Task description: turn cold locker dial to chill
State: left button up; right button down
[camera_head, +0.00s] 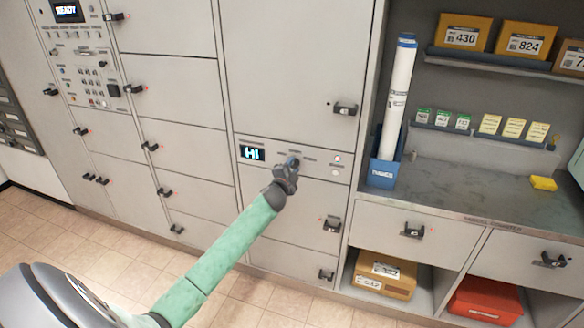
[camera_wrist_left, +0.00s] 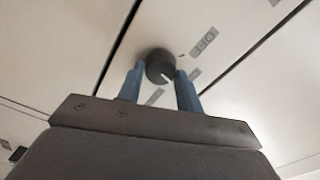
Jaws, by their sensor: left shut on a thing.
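The cold locker dial is a round dark knob (camera_wrist_left: 160,66) with a light pointer mark, on the pale locker front in the left wrist view. Small grey labels (camera_wrist_left: 204,41) sit around it, too blurred to read surely. My left gripper (camera_wrist_left: 160,82) has its blue fingers on either side of the knob and is shut on it. In the head view my left gripper (camera_head: 291,165) reaches the control strip and hides most of the dial. A small display (camera_head: 252,153) on the strip's left is lit and seems to read "HI". My right gripper is not in view.
Grey locker doors with black handles (camera_head: 345,108) surround the strip. At right, a counter (camera_head: 450,190) carries a blue holder (camera_head: 383,172) with a white tube. A brown box (camera_head: 385,273) and a red bin (camera_head: 486,300) sit below. Tiled floor (camera_head: 240,300) is clear in front.

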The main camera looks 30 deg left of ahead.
pick_arm(q)
jog(key=m, duration=0.3)
jog(key=shift+m+p, duration=0.3)
jog(key=shift+m, duration=0.1)
jog(key=m, duration=0.2)
jog(key=shift+m+p, duration=0.3)
jog(key=shift+m, duration=0.1)
jog(key=shift+f+m, duration=0.1)
jog(key=shift+m, duration=0.9)
jog(key=shift+m+p, duration=0.4)
jog(key=shift+m, duration=0.3)
jog(key=shift+f+m, duration=0.15)
jog(key=shift+m, duration=0.15)
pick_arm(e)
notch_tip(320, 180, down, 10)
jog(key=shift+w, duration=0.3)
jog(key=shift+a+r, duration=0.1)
pick_arm(q)
jog(key=o, duration=1)
jog(key=shift+c, duration=0.2)
